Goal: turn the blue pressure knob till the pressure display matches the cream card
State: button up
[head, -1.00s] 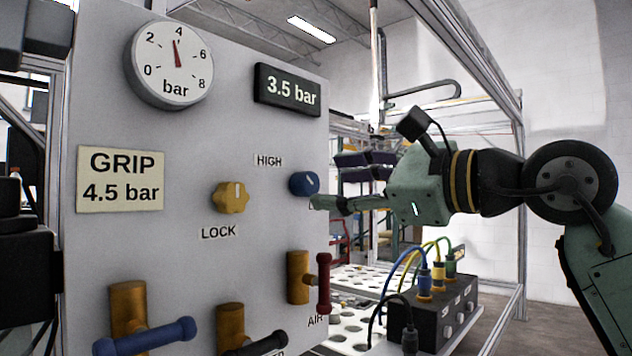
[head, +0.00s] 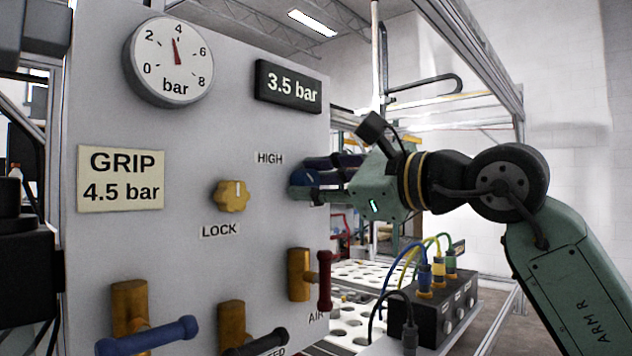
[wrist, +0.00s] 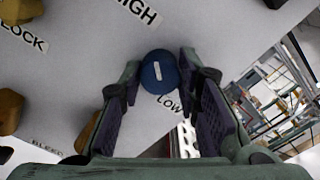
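The blue pressure knob (wrist: 159,72) shows in the wrist view between my two fingertips, its white mark almost upright in the picture. In the head view the knob (head: 305,174) is partly hidden by my gripper (head: 308,183), which reaches in from the right at the panel. My gripper (wrist: 160,68) is open, with one finger on each side of the knob; a small gap shows at the left finger, and contact at the right one is unclear. The pressure display (head: 288,87) reads 3.5 bar. The cream card (head: 121,179) reads GRIP 4.5 bar.
A yellow LOCK knob (head: 231,195) sits left of the blue knob. A round gauge (head: 171,62) has its needle just under 4. Lever valves with blue, black and red (head: 325,279) handles stick out below. A black cable box (head: 440,310) stands under my arm.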

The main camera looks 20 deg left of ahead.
jog(key=c, duration=0.6)
jog(key=m, duration=0.5)
jog(key=shift+m, duration=0.3)
jog(key=shift+m+b, duration=0.35)
jog(key=shift+m, duration=1.75)
jog(key=shift+r, duration=0.1)
jog(key=o, duration=1.1)
jog(key=shift+o, duration=0.2)
